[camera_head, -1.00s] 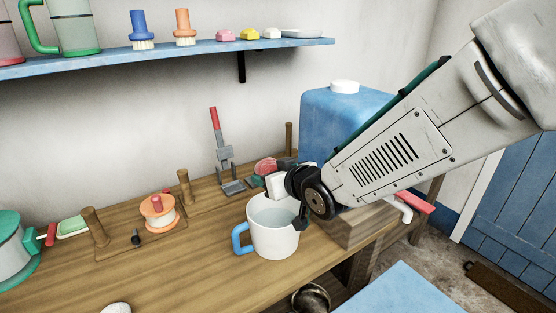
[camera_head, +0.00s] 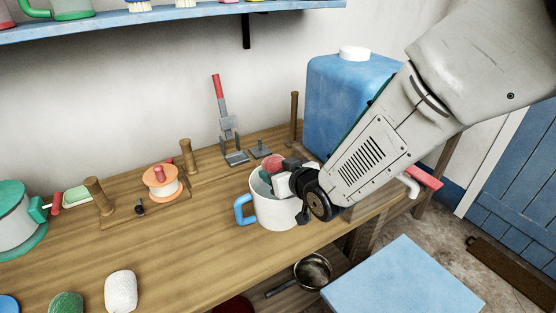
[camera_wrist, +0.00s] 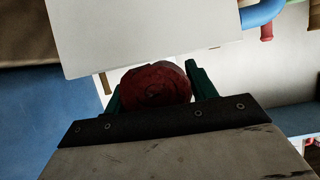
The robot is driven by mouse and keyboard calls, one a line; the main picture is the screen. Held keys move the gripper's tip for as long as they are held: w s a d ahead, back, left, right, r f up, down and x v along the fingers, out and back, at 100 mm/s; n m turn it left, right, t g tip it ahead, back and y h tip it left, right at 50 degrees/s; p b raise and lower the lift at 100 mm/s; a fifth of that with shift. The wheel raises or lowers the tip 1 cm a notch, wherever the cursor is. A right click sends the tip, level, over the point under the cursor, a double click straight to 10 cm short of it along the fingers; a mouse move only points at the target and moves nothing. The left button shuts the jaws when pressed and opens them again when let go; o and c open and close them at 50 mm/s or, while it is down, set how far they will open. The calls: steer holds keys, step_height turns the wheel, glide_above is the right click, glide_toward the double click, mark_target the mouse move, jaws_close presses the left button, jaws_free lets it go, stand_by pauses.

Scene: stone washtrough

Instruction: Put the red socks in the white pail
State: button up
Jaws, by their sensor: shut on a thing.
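The red socks (camera_head: 273,163) are a rolled ball held at the tip of my gripper (camera_head: 279,172). The white pail (camera_head: 273,212) with a blue handle stands upright on the wooden bench. In the head view the socks and gripper overlap the pail's mouth and far rim; their height above it is hard to tell. My gripper hides the right part of the mouth. In the wrist view the red roll (camera_wrist: 155,85) sits between the green fingers of my gripper (camera_wrist: 156,88), which are shut on it.
A blue jug (camera_head: 340,105) with a white cap stands behind my arm. A grey lever press with a red handle (camera_head: 217,88) and an orange spool (camera_head: 160,182) stand at the back. A white roll (camera_head: 121,291) lies at the front left. The bench middle is clear.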

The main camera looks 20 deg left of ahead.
mark_target(270, 153)
steer(key=shift+f, duration=1.1)
steer(key=o, duration=1.1)
steer(key=shift+c, duration=0.2)
step_height(270, 153, up, 7)
